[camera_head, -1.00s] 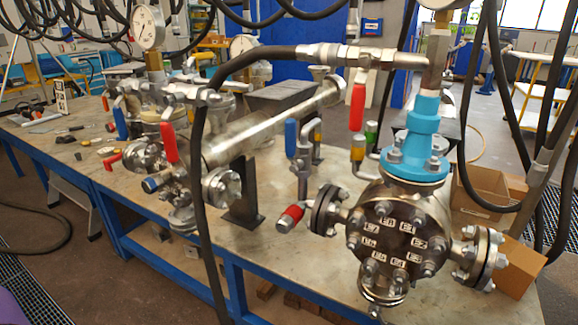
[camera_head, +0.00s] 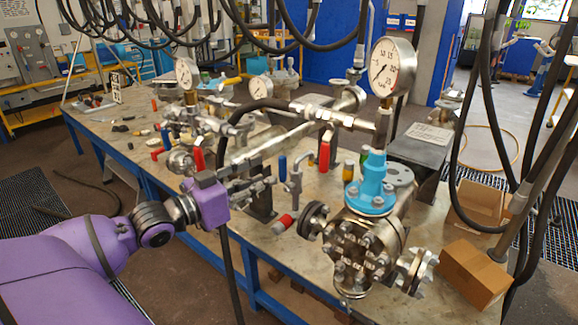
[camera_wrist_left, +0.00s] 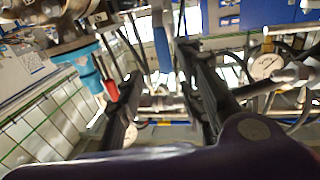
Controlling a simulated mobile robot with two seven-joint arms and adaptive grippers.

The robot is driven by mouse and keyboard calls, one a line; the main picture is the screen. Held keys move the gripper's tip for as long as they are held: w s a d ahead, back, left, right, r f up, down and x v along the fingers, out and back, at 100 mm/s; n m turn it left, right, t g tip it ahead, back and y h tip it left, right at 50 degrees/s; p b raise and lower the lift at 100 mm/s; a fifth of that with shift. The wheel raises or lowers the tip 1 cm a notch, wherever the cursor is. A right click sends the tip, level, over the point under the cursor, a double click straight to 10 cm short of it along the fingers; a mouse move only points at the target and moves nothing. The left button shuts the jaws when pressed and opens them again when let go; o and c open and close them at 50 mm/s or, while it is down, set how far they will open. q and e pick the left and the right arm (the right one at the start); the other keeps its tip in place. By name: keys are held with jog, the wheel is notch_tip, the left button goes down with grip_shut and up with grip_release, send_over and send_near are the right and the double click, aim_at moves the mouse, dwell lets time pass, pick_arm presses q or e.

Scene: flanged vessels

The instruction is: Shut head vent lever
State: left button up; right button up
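A red lever handle (camera_head: 324,155) hangs down from the valve (camera_head: 318,114) on the hose line by the blue vessel head (camera_head: 371,183); I take it for the head vent lever. My left gripper (camera_head: 262,172) is left of it, apart from it, with fingers pointing right over the bench. In the left wrist view the two dark fingers (camera_wrist_left: 160,70) stand well apart with nothing held. A red handle (camera_wrist_left: 112,90) and a blue handle (camera_wrist_left: 160,45) show beyond them; I cannot tell whether that red one is the same lever. My right gripper is out of view.
A blue lever (camera_head: 282,165) stands near my left fingers, and a red-capped stub (camera_head: 283,223) lies below right. A pressure gauge (camera_head: 392,67) rises above the vessel head. Black hoses hang across the top and right. A cardboard box (camera_head: 472,273) sits at the bench's right end.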

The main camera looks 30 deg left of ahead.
aim_at(283, 181)
pick_arm(q)
jog(key=x, duration=0.7)
jog(key=shift+w+a+f, duration=0.1)
jog(key=shift+w+a, duration=0.15)
jog(key=shift+w, duration=0.15)
grip_shut()
